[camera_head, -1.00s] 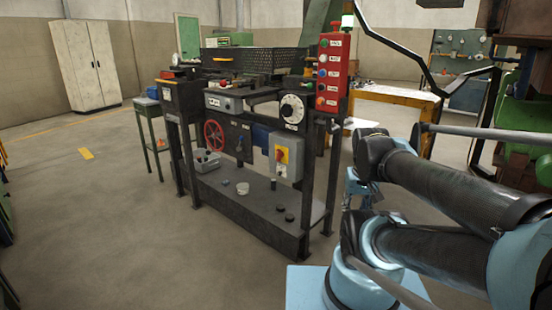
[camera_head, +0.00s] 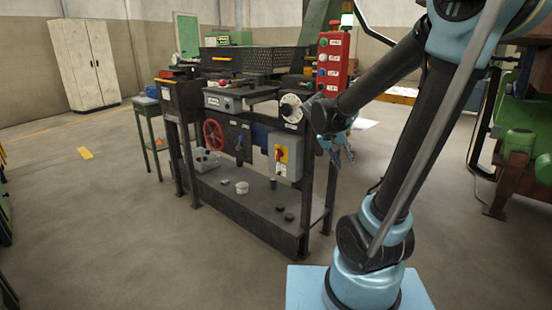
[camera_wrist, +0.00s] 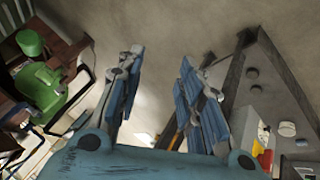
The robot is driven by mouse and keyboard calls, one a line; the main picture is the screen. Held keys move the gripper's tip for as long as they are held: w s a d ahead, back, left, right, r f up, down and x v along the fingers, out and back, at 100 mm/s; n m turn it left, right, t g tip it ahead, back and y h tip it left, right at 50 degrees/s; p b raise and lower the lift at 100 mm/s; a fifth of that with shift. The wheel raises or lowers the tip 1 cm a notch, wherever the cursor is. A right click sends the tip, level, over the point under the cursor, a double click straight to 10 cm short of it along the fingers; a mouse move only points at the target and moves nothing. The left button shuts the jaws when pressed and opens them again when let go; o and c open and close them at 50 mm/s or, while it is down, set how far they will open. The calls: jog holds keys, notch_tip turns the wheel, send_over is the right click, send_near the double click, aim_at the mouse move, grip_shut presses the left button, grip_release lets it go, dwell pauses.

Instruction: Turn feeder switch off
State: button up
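The black machine (camera_head: 243,135) stands in the middle of the head view. On its front is a grey box (camera_head: 286,170) with a yellow-and-red rotary switch (camera_head: 281,153). A smaller grey box (camera_head: 223,103) with a label is higher up on the left. I cannot read which one is named feeder. My gripper (camera_head: 342,152) hangs just right of the machine, apart from the rotary switch. In the wrist view its two blue fingers (camera_wrist: 160,60) are spread with nothing between them. The switch's exact position is too small to read.
A red button panel (camera_head: 332,62) and a white dial (camera_head: 291,108) are at the machine's upper right. A red handwheel (camera_head: 213,135) is on its front. Green machinery (camera_head: 520,140) stands at far right. The floor in front is clear.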

jog(key=w+a+f+m+t+h, duration=0.1)
jog(key=w+a+t+h, duration=0.1)
jog(key=w+a, duration=0.65)
jog(key=w+a+f+m+t+h, duration=0.1)
jog(key=w+a+f+t+h, duration=0.1)
jog(key=w+a, duration=0.65)
jog(key=m+t+h, duration=0.1)
jog(key=m+t, duration=0.2)
jog(key=t, duration=0.4)
send_near(277, 155)
jog(key=x, duration=0.9)
jog(key=shift+w, duration=0.25)
grip_shut()
